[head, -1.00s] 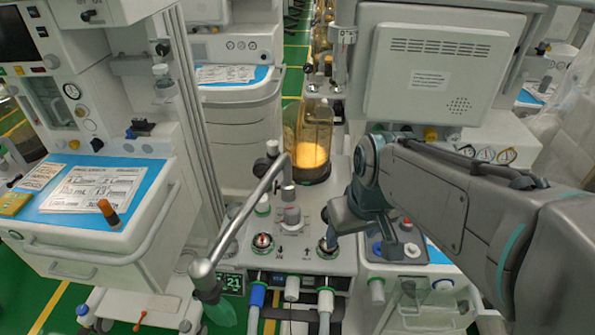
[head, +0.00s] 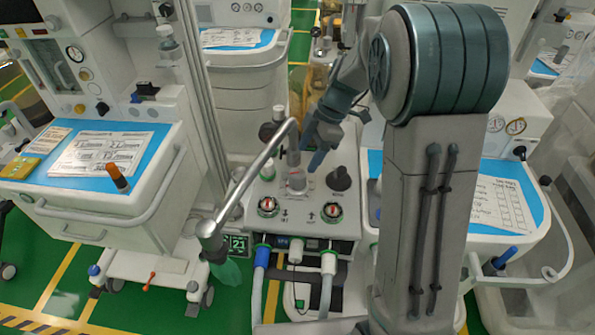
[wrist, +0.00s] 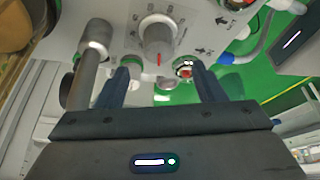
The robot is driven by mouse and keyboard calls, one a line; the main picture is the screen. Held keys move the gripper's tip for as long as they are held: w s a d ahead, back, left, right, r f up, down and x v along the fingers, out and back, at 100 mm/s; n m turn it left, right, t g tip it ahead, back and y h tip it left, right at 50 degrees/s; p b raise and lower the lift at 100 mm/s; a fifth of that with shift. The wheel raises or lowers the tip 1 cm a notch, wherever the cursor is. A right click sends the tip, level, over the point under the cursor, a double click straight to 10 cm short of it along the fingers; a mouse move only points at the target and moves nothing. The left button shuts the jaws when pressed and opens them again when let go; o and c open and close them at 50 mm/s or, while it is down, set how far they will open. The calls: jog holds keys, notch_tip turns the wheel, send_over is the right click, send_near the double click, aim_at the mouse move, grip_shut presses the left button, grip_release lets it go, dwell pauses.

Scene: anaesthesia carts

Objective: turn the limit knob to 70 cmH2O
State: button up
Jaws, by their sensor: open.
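The limit knob (head: 297,181) is a pale grey round knob on top of the white breathing-circuit block, at the middle of the head view. In the wrist view the knob (wrist: 158,38) has a red pointer mark on its rim and a printed scale around it. The scale is too small to read. My gripper (head: 314,152) is open above and close to the knob, with blue fingers. In the wrist view my gripper (wrist: 164,76) has one finger on each side of the knob's line, and the fingers appear apart from the knob.
A slanted metal bar (head: 250,178) rises beside the knob on the left. A black knob (head: 338,179) stands to its right. Two round ports with red inside, a left one (head: 268,206) and a right one (head: 332,211), sit in front. Hoses (head: 328,265) hang below.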

aim_at(299, 172)
jog(key=x, duration=0.7)
jog(key=shift+a+f+p, duration=0.1)
jog(key=shift+f+p, duration=0.2)
jog(key=shift+p, duration=0.1)
jog(key=c, duration=1)
